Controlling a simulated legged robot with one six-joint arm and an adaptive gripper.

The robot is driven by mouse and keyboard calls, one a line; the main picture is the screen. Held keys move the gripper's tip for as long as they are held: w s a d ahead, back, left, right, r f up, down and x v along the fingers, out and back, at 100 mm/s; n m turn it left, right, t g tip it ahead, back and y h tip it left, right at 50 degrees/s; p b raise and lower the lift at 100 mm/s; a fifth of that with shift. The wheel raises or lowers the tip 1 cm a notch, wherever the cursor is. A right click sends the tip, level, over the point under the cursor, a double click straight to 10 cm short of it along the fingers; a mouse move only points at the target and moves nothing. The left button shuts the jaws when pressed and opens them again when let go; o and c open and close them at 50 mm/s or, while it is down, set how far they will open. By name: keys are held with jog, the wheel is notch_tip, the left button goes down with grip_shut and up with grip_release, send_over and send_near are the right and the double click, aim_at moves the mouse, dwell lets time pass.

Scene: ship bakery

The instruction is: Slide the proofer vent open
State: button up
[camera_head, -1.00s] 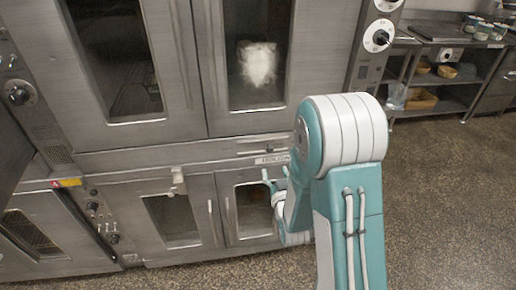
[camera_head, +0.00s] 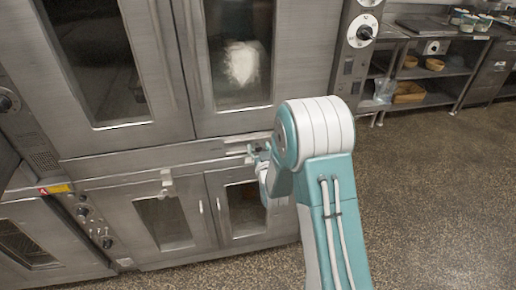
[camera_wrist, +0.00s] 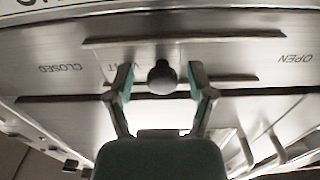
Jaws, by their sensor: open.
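The vent's dark round knob (camera_wrist: 162,77) stands out from a steel strip in the wrist view, between two long rails (camera_wrist: 185,38). The upside-down word CLOSED (camera_wrist: 60,69) is to its left and OPEN (camera_wrist: 295,59) to its right; the knob sits a little nearer CLOSED. A word between them is partly hidden by a finger. My gripper (camera_wrist: 161,90) is open, with one finger on each side of the knob and gaps showing on both sides. In the head view my gripper (camera_head: 256,151) is at the strip between the upper and lower doors, partly hidden by my arm.
The proofer's upper doors (camera_head: 165,60) and lower doors (camera_head: 205,225) are shut, with handles (camera_head: 167,183) sticking out. A control panel with dials (camera_head: 364,33) is at the right. Shelving (camera_head: 435,98) stands farther right. The speckled floor (camera_head: 430,200) is clear at the right.

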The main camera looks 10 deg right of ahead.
aim_at(231, 147)
jog(key=shift+d, duration=0.15)
jog(key=shift+a, duration=0.25)
grip_shut()
jog(key=a, duration=0.8)
jog(key=shift+c, duration=2.1)
grip_release()
jog(key=shift+d+r, duration=0.1)
jog(key=o, duration=0.4)
jog(key=shift+a, duration=0.3)
